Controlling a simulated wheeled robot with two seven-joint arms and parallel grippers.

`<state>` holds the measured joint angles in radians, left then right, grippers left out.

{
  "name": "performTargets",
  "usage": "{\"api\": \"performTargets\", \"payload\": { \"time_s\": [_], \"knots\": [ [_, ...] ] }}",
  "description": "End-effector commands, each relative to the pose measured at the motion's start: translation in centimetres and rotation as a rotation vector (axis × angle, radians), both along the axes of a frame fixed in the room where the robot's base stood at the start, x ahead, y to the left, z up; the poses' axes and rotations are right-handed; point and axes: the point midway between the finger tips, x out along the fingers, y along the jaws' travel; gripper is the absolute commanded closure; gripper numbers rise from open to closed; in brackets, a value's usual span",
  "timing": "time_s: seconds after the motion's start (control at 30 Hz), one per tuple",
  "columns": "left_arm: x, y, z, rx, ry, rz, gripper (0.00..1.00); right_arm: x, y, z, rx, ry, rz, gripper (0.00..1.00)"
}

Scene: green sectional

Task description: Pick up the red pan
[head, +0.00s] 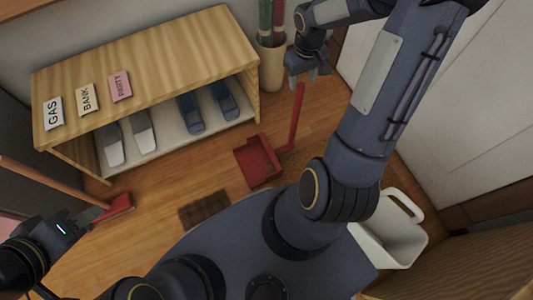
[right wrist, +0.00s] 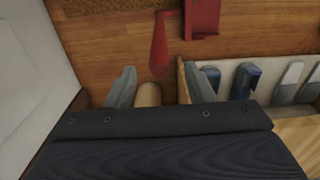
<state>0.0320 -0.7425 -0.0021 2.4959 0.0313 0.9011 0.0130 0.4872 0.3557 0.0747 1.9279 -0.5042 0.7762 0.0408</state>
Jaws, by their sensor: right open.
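The red pan (head: 258,161) is a dustpan lying on the wooden floor in front of the shoe shelf. Its long red handle (head: 297,112) points toward the umbrella holder. My right gripper (head: 309,78) is above the far end of the handle, empty. In the right wrist view the red pan (right wrist: 202,17) shows at the top, and its handle end lies just beyond and between the spread fingers of my right gripper (right wrist: 160,88). My left gripper (head: 88,217) is at lower left, beside a red-headed broom; its fingers are too unclear to judge.
The broom's red head (head: 117,208) is at left. A wooden shelf (head: 150,75) holds slippers, with envelopes on top. A beige umbrella holder (head: 271,62) stands beside it. A white bin (head: 395,235) is at right. A dark grate (head: 205,208) lies on the floor.

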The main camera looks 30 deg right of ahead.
Motion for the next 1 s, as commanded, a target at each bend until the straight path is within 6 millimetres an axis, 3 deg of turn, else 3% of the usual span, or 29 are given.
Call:
{"api": "performTargets", "payload": {
  "time_s": [0.2, 0.5, 0.87, 1.0],
  "knots": [
    [0.0, 0.0, -2.4, 0.0, 0.0, 0.0, 0.64, 0.3, -0.2, -3.8, 0.001, 0.002, 0.0, 0.52],
    [0.0, 0.0, -2.5, 0.0, 0.0, 0.0, 0.64, 0.3, -0.2, -4.2, 0.001, 0.0, 0.0, 0.52],
    [0.0, 0.0, -2.5, 0.0, 0.0, 0.0, 0.64, 0.3, -0.2, -4.2, 0.001, 0.0, 0.0, 0.99],
    [0.0, 0.0, -2.5, 0.0, 0.0, 0.0, 0.64, 0.3, -0.2, -4.2, 0.001, 0.0, 0.0, 1.0]
  ]
}}
